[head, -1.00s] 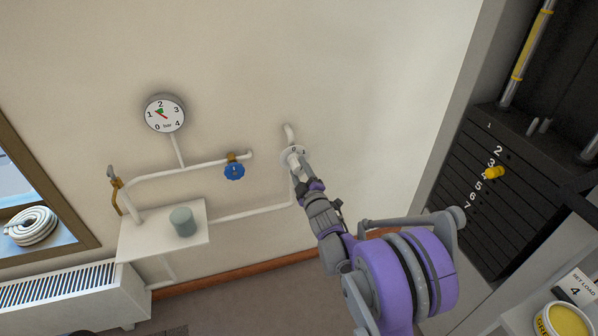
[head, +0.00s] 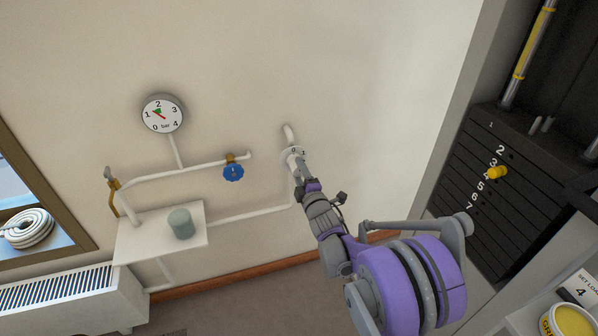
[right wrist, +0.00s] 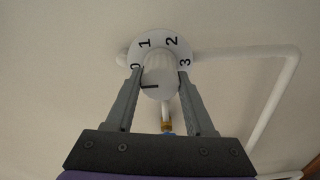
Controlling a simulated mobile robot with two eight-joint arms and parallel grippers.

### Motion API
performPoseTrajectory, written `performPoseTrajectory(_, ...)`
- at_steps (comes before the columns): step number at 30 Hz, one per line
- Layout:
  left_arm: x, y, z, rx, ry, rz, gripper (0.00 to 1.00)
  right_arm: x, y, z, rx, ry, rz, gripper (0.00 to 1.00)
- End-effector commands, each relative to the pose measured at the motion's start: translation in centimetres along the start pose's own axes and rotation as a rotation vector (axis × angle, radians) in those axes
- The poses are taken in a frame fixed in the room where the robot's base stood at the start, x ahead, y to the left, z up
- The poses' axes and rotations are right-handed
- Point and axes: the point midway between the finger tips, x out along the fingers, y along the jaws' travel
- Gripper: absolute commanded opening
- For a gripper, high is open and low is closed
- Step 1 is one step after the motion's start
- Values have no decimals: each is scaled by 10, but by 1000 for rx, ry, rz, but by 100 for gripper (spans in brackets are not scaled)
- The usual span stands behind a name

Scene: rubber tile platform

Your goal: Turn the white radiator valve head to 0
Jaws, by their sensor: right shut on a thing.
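The white radiator valve head (right wrist: 157,75) is in the middle of the right wrist view, in front of a white dial ring (right wrist: 172,40) marked 0, 1, 2 and 3. A short black mark on the head's end face points left, toward the 0 side. My right gripper (right wrist: 160,92) is shut on the head, one finger on each side. In the head view, the gripper (head: 299,164) covers most of the head, and part of the dial ring (head: 293,151) shows behind it. My left gripper is not in view.
A blue handwheel valve (head: 233,173) sits on the pipe to the left, below a round pressure gauge (head: 162,114). A small shelf (head: 140,240) holds a grey-green cylinder (head: 181,223). A black weight stack (head: 470,190) stands to the right.

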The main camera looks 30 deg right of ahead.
Motion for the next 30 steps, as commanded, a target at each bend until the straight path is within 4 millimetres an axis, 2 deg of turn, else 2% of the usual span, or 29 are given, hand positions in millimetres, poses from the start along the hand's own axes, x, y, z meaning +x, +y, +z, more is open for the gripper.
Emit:
performPoseTrajectory(5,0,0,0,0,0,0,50,0,-1,0,-3,0,-2,0)
performPoseTrajectory(6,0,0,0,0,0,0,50,0,-1,0,-3,0,-2,56)
performPoseTrajectory(11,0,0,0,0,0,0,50,0,-1,0,-2,0,-1,84)
performPoseTrajectory(22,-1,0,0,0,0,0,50,-5,0,0,0,0,-1,84)
performPoseTrajectory(26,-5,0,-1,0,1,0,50,-24,1,0,1,0,0,84)
performPoseTrajectory(30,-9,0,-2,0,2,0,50,-54,2,0,-1,0,0,84)
